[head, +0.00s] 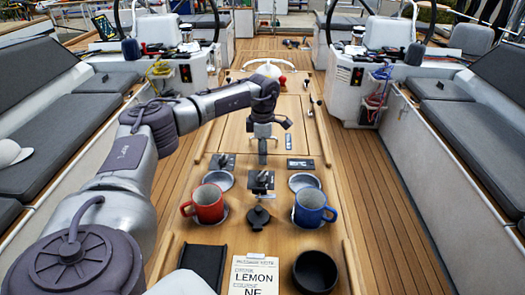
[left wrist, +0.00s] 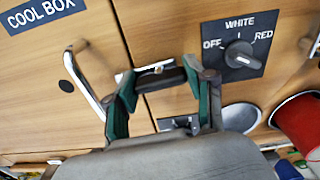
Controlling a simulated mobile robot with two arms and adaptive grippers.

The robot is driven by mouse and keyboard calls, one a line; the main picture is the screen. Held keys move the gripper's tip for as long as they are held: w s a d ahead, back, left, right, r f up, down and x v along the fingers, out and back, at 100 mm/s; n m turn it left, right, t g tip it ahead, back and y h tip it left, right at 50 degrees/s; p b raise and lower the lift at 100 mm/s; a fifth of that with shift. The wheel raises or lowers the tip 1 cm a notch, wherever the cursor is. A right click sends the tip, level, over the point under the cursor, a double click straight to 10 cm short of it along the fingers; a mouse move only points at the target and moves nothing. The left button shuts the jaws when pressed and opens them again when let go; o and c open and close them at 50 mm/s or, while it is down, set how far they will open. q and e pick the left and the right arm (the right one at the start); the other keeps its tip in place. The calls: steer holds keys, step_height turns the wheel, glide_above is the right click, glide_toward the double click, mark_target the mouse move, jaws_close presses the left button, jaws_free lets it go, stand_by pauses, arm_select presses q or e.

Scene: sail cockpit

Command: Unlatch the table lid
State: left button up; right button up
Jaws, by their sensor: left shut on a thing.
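My left gripper (head: 263,152) points down at the wooden centre table (head: 230,240) in the head view. In the left wrist view, its two green-padded fingers (left wrist: 160,82) are shut on a small black latch (left wrist: 157,76) with a metal piece on it. The latch lies at a seam between wooden panels; the gripper hides part of it. The wooden lid panel (left wrist: 165,25) shows beyond the fingers, and I cannot tell whether it is raised. My right gripper is not in view.
A switch panel (left wrist: 238,50) and a metal handle (left wrist: 85,82) flank the fingers. A red mug (head: 207,203), a blue mug (head: 313,207) and a dark bowl (head: 315,272) stand on the table. Cushioned benches line both sides. The right deck strip (head: 385,200) is clear.

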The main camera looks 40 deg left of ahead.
arm_select(q)
steer(key=n+p, duration=0.1)
steer(key=n, duration=0.3)
steer(key=shift+r, duration=0.1)
steer(key=n+p, duration=0.2)
steer(key=n, duration=0.2)
steer(key=shift+n, duration=0.3)
steer(key=n+p, duration=0.1)
steer(key=n, duration=0.4)
steer(key=shift+p, duration=0.3)
steer(key=shift+n+p, duration=0.4)
steer(key=shift+n, duration=1.2)
steer(key=o, duration=1.2)
steer(key=shift+c, duration=0.2)
